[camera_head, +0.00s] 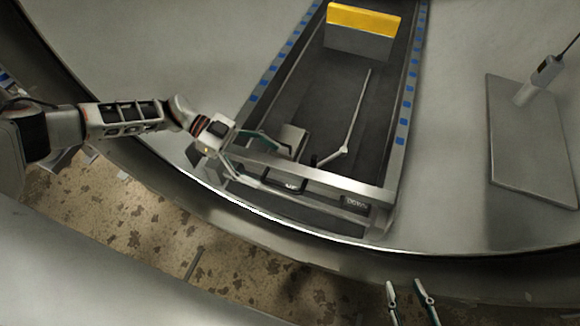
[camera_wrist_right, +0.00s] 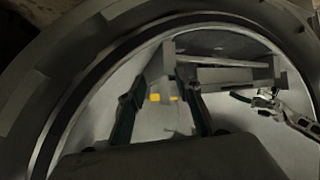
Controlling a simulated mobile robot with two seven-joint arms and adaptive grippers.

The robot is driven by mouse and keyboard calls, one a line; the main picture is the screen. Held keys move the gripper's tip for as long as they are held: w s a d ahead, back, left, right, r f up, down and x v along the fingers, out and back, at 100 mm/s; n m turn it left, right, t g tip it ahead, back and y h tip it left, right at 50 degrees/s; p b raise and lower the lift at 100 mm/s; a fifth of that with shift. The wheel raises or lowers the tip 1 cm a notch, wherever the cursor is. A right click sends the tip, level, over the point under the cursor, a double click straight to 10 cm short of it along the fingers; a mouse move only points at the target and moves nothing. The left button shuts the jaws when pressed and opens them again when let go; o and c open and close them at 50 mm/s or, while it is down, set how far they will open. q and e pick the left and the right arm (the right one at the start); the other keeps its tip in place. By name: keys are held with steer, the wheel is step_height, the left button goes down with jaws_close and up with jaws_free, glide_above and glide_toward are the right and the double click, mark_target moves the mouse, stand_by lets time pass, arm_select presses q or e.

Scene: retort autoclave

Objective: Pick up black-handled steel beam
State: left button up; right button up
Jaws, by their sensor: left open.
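The steel beam (camera_head: 330,180) lies across the near end of a long dark channel in the head view. A black handle (camera_head: 287,184) is on its near side. My left gripper (camera_head: 278,166) is open at the beam's left part, one finger on the far side and the other on the near side. I cannot tell whether the fingers touch it. My right gripper (camera_head: 408,288) is open and empty at the bottom edge, apart from the beam. Its spread fingers also show in the right wrist view (camera_wrist_right: 158,95), with a grey bar beyond them.
A grey block with a yellow top (camera_head: 362,32) stands farther up the channel. A thin jointed rod (camera_head: 355,115) lies inside the channel. Blue-marked rails (camera_head: 405,110) flank it. A flat grey plate (camera_head: 525,140) is at the right. A curved metal rim runs along the front.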

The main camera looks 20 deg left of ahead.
mark_target(288, 176)
arm_select(q)
steer(key=x, duration=0.7)
steer(key=shift+s+b, duration=0.1)
steer(key=shift+b, duration=0.25)
steer(key=shift+d, duration=0.35)
arm_select(e)
steer(key=shift+a+r, duration=0.25)
steer(key=shift+a, duration=0.35)
